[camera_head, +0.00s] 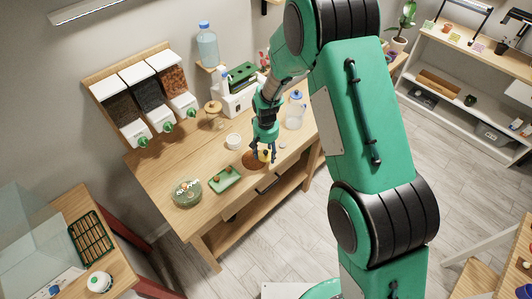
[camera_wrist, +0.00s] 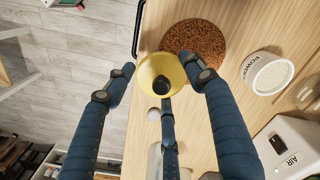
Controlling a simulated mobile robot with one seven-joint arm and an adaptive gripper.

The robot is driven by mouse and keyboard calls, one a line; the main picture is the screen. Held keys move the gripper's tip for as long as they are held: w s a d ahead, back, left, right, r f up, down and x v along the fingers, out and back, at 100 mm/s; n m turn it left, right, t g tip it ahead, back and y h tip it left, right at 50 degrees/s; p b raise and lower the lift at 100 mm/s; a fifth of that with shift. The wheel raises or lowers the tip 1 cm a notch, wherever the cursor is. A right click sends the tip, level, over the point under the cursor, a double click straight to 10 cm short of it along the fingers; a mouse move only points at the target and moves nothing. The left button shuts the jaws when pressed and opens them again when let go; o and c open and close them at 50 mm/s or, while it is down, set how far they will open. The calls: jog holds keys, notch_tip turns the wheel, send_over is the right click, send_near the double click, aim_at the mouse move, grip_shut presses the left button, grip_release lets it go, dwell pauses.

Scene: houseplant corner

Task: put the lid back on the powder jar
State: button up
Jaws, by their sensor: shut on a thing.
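The powder jar (camera_wrist: 272,74) is a white round tub with POWDER lettering, open at the top with pale content showing. In the head view, the likely same white tub (camera_head: 233,141) stands on the wooden bench, left of my gripper (camera_head: 263,152).
A green tray (camera_head: 225,180) and a round glass dish (camera_head: 187,192) stand on the left of the bench (camera_head: 160,170). A clear jug (camera_head: 295,117) and a white machine (camera_head: 237,101) stand at the back. The bench's front edge is close to the mat.

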jog(key=w+a+r+p, duration=0.3)
jog(key=w+a, duration=0.2)
jog(key=a, duration=0.2)
jog(key=w+a+r+p, duration=0.3)
jog(key=w+a, duration=0.2)
jog(key=a, duration=0.3)
jog(key=shift+w+r+p, duration=0.15)
jog(key=shift+r+p, duration=0.1)
jog(key=shift+p, duration=0.15)
jog(key=shift+f, duration=0.15)
jog(key=shift+f+b, duration=1.05)
jog(key=shift+f, duration=1.95)
jog(key=shift+a+b, duration=0.1)
jog(key=shift+b, duration=0.35)
jog(key=shift+c, duration=0.5)
jog(key=shift+f+b, duration=0.2)
jog(key=shift+b, duration=0.25)
dwell(0.6)
jog(key=o, duration=1)
